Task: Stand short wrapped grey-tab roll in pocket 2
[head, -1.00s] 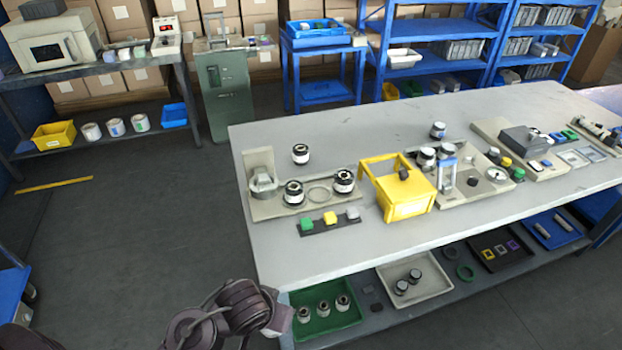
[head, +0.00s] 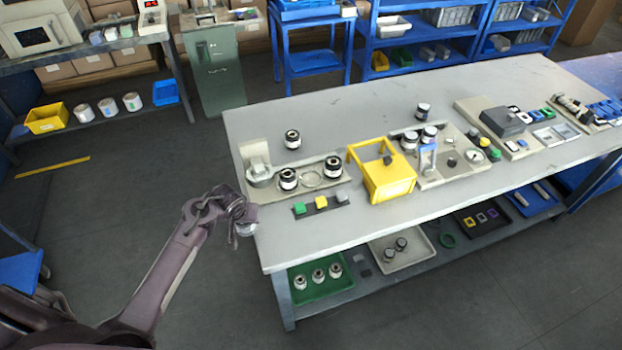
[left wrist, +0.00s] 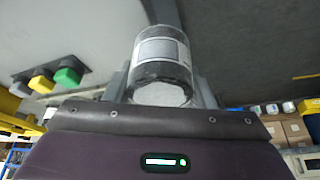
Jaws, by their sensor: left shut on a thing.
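My left gripper (head: 246,219) is shut on a short roll (head: 246,230) at the table's left front edge. In the left wrist view the roll (left wrist: 160,58) has a white wrap, dark end bands and a grey label, and sits between the gripper's fingers (left wrist: 163,88). A pale plate (head: 266,204) on the table's left part has a grey upright block (head: 258,165), a dark-topped roll (head: 288,179), an empty ring-shaped pocket (head: 311,179) and another roll (head: 333,168). Pocket numbers are not readable. My right gripper is out of view.
A dark strip with green, yellow and grey blocks (head: 321,203) lies in front of the plate. A yellow open-framed box (head: 389,186) stands to its right. A lone roll (head: 292,139) stands behind the plate.

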